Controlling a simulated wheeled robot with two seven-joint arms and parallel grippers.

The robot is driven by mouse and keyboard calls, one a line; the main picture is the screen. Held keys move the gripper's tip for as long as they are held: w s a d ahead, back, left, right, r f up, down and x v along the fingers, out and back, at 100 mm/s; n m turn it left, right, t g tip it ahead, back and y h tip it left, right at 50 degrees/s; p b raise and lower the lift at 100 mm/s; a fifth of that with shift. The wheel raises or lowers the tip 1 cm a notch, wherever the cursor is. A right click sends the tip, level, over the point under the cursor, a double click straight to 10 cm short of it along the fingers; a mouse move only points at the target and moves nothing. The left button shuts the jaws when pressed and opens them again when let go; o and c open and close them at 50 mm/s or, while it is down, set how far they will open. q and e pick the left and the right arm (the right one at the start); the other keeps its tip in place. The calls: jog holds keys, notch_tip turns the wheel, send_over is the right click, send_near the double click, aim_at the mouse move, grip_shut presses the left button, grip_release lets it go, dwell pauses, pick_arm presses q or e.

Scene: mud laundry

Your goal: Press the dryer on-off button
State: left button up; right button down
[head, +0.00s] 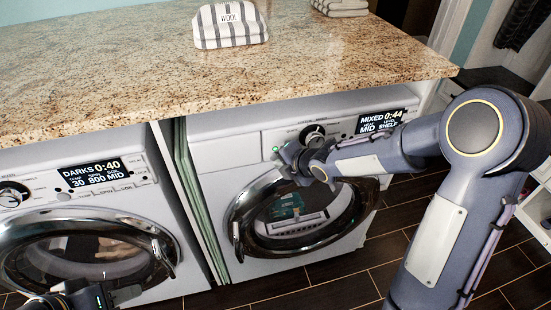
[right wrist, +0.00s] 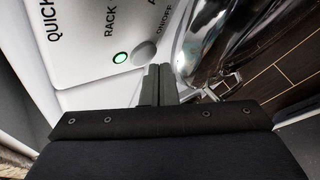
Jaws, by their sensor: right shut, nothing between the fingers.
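The dryer (head: 225,185) is the right machine under the counter, its display (head: 382,121) reading MIXED 0:44. My right gripper (head: 284,153) is at the panel's lower left part, above the door. Its shut, empty fingers (right wrist: 159,70) point at the panel just right of the lit button in the wrist view; whether they touch the panel is unclear. My left gripper (head: 122,293) is low at the left, partly cut off, its fingers unclear.
A washer (head: 175,215) reading DARKS 0:40 stands at the left. The dryer's round glass door (head: 300,212) bulges out just below my right gripper.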

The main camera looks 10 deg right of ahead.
jog(key=s+b, duration=0.3)
jog(key=s, duration=0.3)
dwell(0.3)
jog(key=shift+d, duration=0.1)
jog(key=s+d+r+m+g+h+p, duration=0.1)
jog(key=s+d+r+m+p, duration=0.1)
jog(key=s+d+r+m, duration=0.35)
jog(key=s+d+r+m+h+p, duration=0.1)
jog(key=s+d+r+m+h, duration=0.15)
jog(key=s+m, duration=0.55)
jog(key=s+a+r+m+g+y+p, duration=0.1)
jog(key=s+a+m+g+y, duration=0.1)
jog(key=s+m, duration=0.9)
jog(key=a+m+y, duration=0.1)
jog(key=m, duration=0.1)
jog(key=shift+s+r+m+p, duration=0.15)
jog(key=shift+r+m+p, duration=0.15)
jog(key=shift+m, duration=0.05)
